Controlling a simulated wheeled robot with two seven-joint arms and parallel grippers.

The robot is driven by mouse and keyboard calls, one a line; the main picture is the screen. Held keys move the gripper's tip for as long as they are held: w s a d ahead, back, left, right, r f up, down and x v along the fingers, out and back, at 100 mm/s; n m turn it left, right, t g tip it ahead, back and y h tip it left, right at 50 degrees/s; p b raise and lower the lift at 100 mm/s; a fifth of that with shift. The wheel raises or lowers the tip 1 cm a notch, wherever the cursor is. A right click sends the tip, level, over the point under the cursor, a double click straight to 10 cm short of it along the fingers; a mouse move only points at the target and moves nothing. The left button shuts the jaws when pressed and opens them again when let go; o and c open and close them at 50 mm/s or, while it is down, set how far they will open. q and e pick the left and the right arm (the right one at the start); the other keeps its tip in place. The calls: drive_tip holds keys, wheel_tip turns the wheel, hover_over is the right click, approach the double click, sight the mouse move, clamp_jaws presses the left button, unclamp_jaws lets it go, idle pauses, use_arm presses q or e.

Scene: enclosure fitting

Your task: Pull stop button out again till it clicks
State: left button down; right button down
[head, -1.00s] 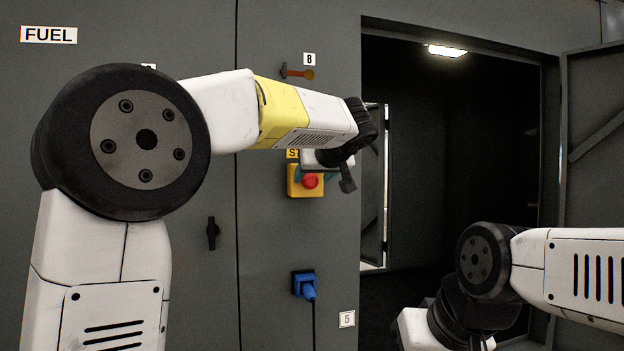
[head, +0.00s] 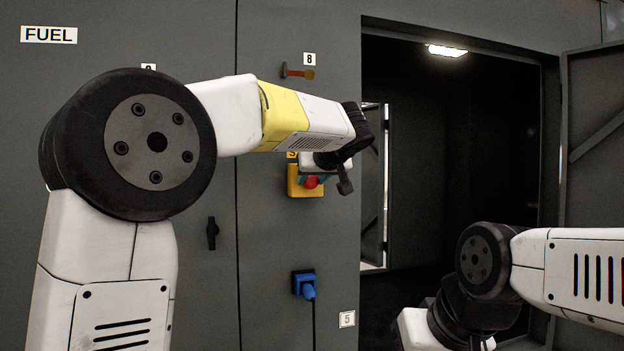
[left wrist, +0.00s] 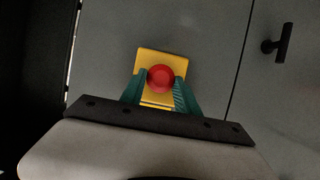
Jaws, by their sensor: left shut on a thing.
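The red stop button (head: 311,182) sits on a yellow box (head: 293,189) fixed to the grey cabinet front, partly hidden behind my left wrist in the head view. In the left wrist view the red button (left wrist: 161,78) shows round on its yellow box (left wrist: 150,55). The green fingers of my left gripper (left wrist: 160,92) stand on either side of the button, shut on it. In the head view my left gripper (head: 316,180) shows only partly, in front of the box. My right arm is at the lower right; its gripper's fingers are not visible.
A blue plug (head: 305,287) with a cable sits below the button box. A handle (head: 212,233) is on the left panel, and a small lever (head: 297,72) is above. An open dark doorway (head: 455,150) lies to the right.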

use_arm(q)
drive_tip(key=shift+s+d, duration=0.2)
drive_tip(key=shift+s, duration=0.45)
drive_tip(key=c, duration=0.9)
unclamp_jaws()
drive_tip(key=shift+s, duration=0.1)
drive_tip(key=v, duration=0.7)
drive_tip(key=shift+s+d+r, duration=0.1)
drive_tip(key=shift+s+r, duration=0.05)
drive_tip(key=shift+s, duration=0.2)
